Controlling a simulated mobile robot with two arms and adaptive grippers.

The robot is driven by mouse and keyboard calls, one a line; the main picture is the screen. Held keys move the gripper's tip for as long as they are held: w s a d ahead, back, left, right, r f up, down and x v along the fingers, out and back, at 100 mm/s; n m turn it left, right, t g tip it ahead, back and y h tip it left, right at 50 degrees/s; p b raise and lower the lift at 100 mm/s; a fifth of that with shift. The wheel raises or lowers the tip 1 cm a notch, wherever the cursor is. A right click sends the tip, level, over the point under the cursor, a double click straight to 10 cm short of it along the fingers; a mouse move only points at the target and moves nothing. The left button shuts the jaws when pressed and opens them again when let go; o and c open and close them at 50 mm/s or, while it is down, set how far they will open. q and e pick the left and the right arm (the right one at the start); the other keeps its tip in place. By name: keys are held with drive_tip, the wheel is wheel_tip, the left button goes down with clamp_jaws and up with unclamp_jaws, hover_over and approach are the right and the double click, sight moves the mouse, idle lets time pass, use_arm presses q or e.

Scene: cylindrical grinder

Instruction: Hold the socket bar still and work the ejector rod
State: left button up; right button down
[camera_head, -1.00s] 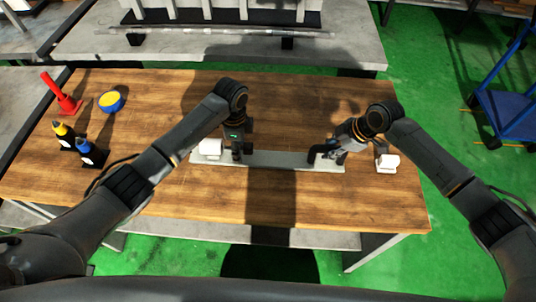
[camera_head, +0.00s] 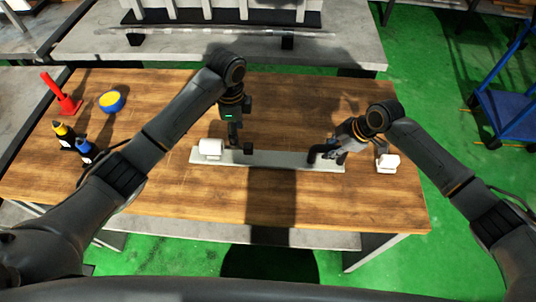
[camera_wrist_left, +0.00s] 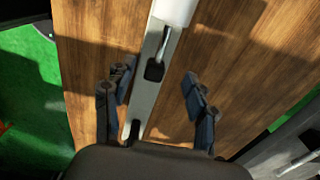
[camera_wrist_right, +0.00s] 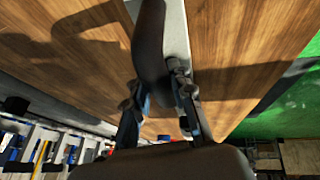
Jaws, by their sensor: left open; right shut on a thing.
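The socket bar (camera_head: 285,160) is a long pale grey strip lying on the wooden table. A white cylinder (camera_head: 211,146) sits at its left end. From it the ejector rod (camera_wrist_left: 164,44) sticks out, thin and metallic with a black knob (camera_head: 248,148). My left gripper (camera_head: 233,142) is open above the rod; in the left wrist view its fingers are spread on either side of the bar, with the knob between and apart from them. My right gripper (camera_head: 328,154) is shut on a dark curved handle (camera_wrist_right: 150,45) at the bar's right end.
A separate white piece (camera_head: 387,162) lies right of the bar. A red tool (camera_head: 66,98), a blue-and-yellow round item (camera_head: 111,101) and two bottles (camera_head: 75,145) stand at the table's left. The wooden table (camera_head: 160,195) is clear in front of the bar.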

drive_tip(key=c, duration=1.1)
unclamp_jaws()
drive_tip(key=v, duration=1.2)
drive_tip(key=shift+r, duration=0.1)
use_arm(q)
drive_tip(key=shift+d, duration=0.1)
